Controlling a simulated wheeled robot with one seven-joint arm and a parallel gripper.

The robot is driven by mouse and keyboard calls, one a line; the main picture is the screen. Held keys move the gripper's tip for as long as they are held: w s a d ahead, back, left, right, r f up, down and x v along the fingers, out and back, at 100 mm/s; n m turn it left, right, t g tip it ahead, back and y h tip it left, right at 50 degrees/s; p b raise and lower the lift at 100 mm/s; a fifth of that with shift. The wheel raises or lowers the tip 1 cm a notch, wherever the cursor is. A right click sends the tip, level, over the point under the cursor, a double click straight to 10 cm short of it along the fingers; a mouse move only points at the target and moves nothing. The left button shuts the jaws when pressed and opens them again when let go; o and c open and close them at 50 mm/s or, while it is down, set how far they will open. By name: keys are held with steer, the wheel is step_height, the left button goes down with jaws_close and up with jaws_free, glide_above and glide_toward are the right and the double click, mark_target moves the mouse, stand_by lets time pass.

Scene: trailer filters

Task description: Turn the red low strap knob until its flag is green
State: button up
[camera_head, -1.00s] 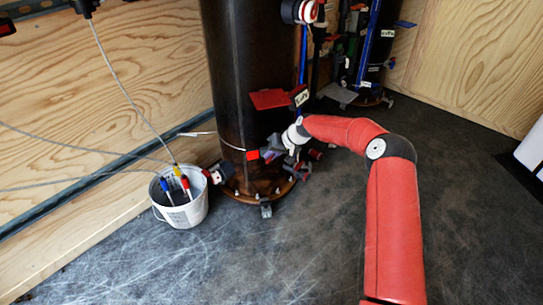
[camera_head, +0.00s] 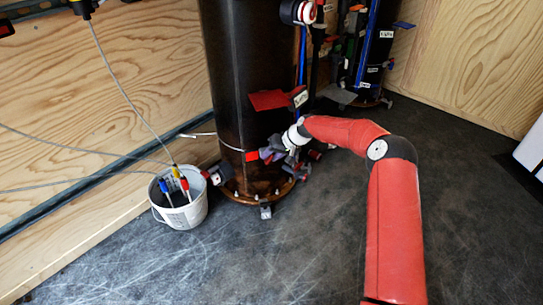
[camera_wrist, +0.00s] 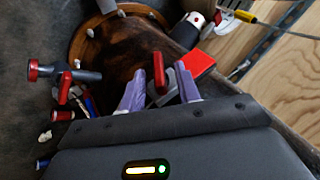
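The low strap's flag (camera_head: 252,156) shows red on the lower part of the dark tank (camera_head: 250,85). It also shows red in the wrist view (camera_wrist: 196,63). In the wrist view a red knob (camera_wrist: 159,72) stands between the two purple fingers of my gripper (camera_wrist: 160,78). The fingers are spread, one on each side of the knob, with gaps that show beside it. I cannot tell how deep the knob sits between them. In the head view my gripper (camera_head: 276,150) is at the tank's base, partly hiding the knob area.
A white bucket with coloured-handled tools (camera_head: 182,213) stands left of the tank. A red-handled valve (camera_wrist: 63,80) is beside my gripper in the wrist view. A red plate (camera_head: 268,99) juts out above my wrist. A second tank (camera_head: 375,50) stands behind. The front floor is clear.

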steer(key=v, duration=0.7)
steer(key=shift+d+r+p, duration=0.15)
steer(key=shift+r+p, duration=0.05)
steer(key=shift+p, duration=0.15)
steer(key=s+d+r+t+h+p, duration=0.1)
steer(key=s+d+r+h+p, duration=0.2)
steer(key=s+r, duration=0.85)
steer(key=s+d+r+h+p, duration=0.2)
steer(key=s+d+r+h, duration=0.15)
steer(key=s+r, duration=0.8)
steer(key=s+d+r+m+p, duration=0.1)
steer(key=s+d+r, duration=0.1)
steer(key=s, duration=0.5)
steer(key=s+d+r+m+t+p, duration=0.1)
steer(key=s+d+r, duration=0.2)
steer(key=s, duration=0.4)
steer(key=s+d+r+m+t+p, duration=0.1)
steer(key=s+d+r, duration=0.1)
steer(key=s+d, duration=0.2)
steer(key=s, duration=0.3)
steer(key=shift+s+d+r, duration=0.15)
steer(key=shift+s+r, duration=0.05)
steer(key=shift+s, duration=0.2)
